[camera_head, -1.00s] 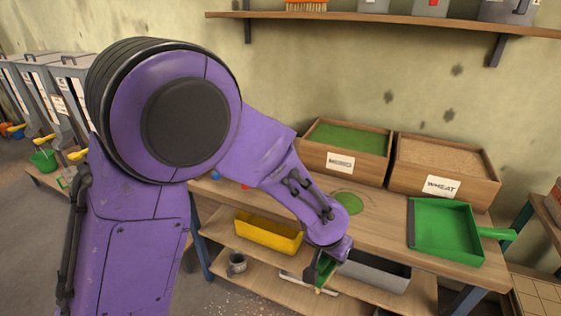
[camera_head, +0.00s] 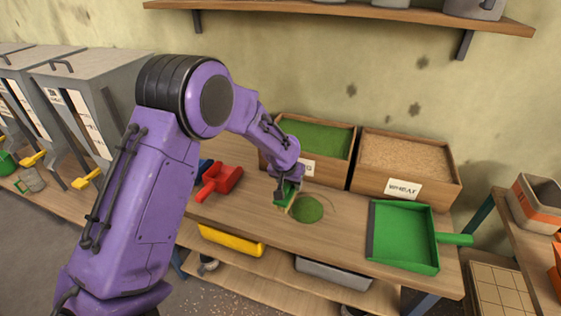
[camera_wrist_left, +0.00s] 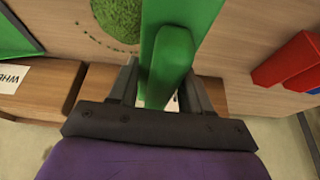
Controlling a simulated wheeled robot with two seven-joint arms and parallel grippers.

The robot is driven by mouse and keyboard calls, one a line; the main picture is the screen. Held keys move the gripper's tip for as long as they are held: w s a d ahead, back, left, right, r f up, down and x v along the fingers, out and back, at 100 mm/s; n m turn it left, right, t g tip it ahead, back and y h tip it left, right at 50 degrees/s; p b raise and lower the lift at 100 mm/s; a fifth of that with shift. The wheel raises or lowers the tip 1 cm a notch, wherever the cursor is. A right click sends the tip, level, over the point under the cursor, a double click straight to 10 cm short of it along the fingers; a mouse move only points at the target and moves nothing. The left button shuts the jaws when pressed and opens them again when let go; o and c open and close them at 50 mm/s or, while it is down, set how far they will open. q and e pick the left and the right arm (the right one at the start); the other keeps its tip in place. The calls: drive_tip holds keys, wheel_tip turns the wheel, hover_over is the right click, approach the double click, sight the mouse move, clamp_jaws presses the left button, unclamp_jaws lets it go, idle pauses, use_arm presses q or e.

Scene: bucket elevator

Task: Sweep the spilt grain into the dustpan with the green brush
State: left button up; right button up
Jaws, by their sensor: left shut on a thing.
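My left gripper (camera_head: 283,181) is shut on the green brush (camera_head: 287,192), just above the tabletop and left of the grain. In the left wrist view the brush (camera_wrist_left: 170,55) shows its green handle between the fingers (camera_wrist_left: 160,85). The spilt grain (camera_head: 307,209) is a round green patch on the table, with a thin curved trail beside it; it also shows in the left wrist view (camera_wrist_left: 118,18). The green dustpan (camera_head: 404,236) lies on the table to the right, its handle pointing right. The brush's bristles are mostly hidden. My right gripper is not in view.
Two wooden boxes stand behind the grain: one with green grain (camera_head: 318,135), one labelled WHEAT (camera_head: 407,160). A red scoop (camera_head: 218,181) lies on the left. Below are a yellow tray (camera_head: 230,241) and a grey tray (camera_head: 333,274). The table between grain and dustpan is clear.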

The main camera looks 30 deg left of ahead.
use_arm(q)
drive_tip(key=a+f+b, duration=0.1)
drive_tip(key=w+a+f+b, duration=0.1)
drive_tip(key=a+f, duration=0.1)
drive_tip(key=a+f+b, duration=0.1)
drive_tip(key=f+b, duration=0.1)
drive_tip(key=shift+w+a, duration=0.25)
drive_tip(key=shift+a, duration=0.1)
drive_tip(key=shift+w+f+b, duration=0.15)
drive_tip(key=shift+f+b, duration=0.25)
drive_tip(key=shift+b, duration=0.05)
drive_tip(key=shift+r, duration=0.1)
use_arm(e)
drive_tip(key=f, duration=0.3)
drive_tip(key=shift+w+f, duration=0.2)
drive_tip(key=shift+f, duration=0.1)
use_arm(q)
drive_tip(key=shift+r, duration=0.15)
